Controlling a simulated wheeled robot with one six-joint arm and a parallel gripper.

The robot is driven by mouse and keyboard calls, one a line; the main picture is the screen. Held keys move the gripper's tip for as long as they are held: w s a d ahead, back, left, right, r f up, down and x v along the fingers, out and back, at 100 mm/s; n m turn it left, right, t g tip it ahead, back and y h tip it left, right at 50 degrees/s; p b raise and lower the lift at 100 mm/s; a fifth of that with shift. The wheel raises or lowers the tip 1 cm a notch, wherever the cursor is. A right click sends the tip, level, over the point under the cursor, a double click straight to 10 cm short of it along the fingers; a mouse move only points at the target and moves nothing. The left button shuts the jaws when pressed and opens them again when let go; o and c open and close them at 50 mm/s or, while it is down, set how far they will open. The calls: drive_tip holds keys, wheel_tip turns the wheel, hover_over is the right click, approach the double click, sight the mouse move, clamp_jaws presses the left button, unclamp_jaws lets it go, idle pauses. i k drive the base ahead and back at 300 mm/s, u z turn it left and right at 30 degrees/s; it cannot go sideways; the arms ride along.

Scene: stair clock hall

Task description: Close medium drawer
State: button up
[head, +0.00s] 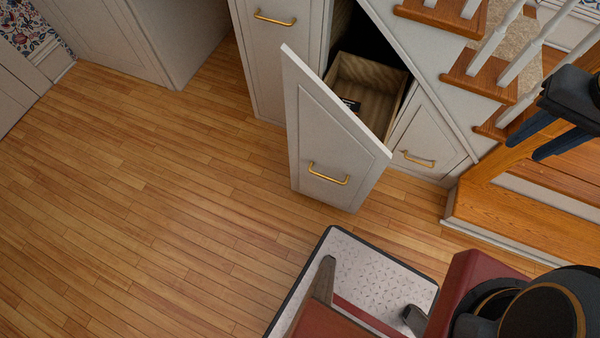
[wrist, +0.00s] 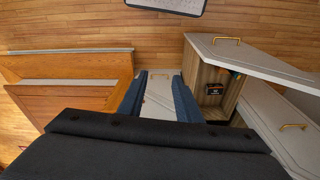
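The medium drawer (head: 328,140) stands pulled out from the under-stair cabinet in the head view. Its white front has a slanted top edge and a brass handle (head: 328,174). The wooden box behind it holds a small dark item (head: 350,104). In the wrist view the drawer front (wrist: 255,58) is at the upper right, with the dark item (wrist: 215,88) inside the box. My gripper (head: 526,150) is at the right by the stairs, apart from the drawer. Its blue fingers are spread and empty, and they also show in the wrist view (wrist: 160,80).
A taller drawer front (head: 278,60) is left of the open drawer, and a smaller closed one (head: 430,140) is right of it. Stair treads (head: 480,80), balusters and a wooden step (head: 520,215) are near my gripper. The wooden floor (head: 130,200) at left is clear.

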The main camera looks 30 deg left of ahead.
sight(336, 156)
drive_tip(key=u, duration=2.8)
drive_tip(key=k, duration=1)
drive_tip(key=z, duration=1.25)
drive_tip(key=i, duration=0.5)
